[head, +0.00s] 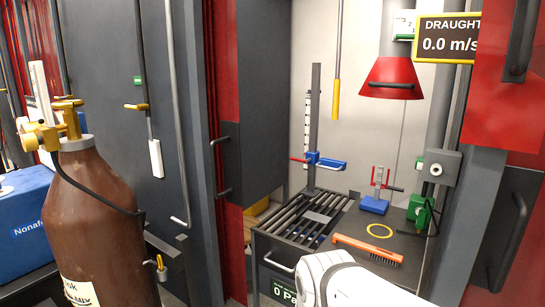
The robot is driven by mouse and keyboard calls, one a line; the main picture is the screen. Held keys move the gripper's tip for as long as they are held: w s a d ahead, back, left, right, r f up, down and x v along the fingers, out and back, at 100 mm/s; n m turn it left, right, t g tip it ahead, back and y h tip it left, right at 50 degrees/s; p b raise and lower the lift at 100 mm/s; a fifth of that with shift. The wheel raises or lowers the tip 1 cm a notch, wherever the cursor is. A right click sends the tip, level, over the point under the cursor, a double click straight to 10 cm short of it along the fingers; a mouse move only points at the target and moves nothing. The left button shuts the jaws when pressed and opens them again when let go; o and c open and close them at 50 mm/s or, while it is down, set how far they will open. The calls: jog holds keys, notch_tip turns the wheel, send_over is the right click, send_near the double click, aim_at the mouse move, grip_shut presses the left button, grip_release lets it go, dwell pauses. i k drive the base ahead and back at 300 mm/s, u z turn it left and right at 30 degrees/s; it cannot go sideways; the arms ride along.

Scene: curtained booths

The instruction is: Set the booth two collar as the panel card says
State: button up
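The booth shows in the head view, with a red hood (392,78) hanging under a grey duct. A small white and green card (404,24) is on the duct; a "2" seems to show, but the rest is too small to read. A blue sliding piece (325,162) with a red lever sits on an upright grey post. My white arm shows at the bottom; my gripper is out of view.
A draught display (447,44) reads 0.0 m/s. A brown gas cylinder (100,220) stands at left, and red curtains flank the booth.

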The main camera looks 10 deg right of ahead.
aim_at(326, 162)
jog(key=z, duration=0.25)
jog(key=i, duration=1.45)
jog(key=z, duration=0.5)
jog(key=k, duration=0.8)
jog(key=z, duration=0.15)
jog(key=i, duration=0.85)
jog(key=u, duration=0.05)
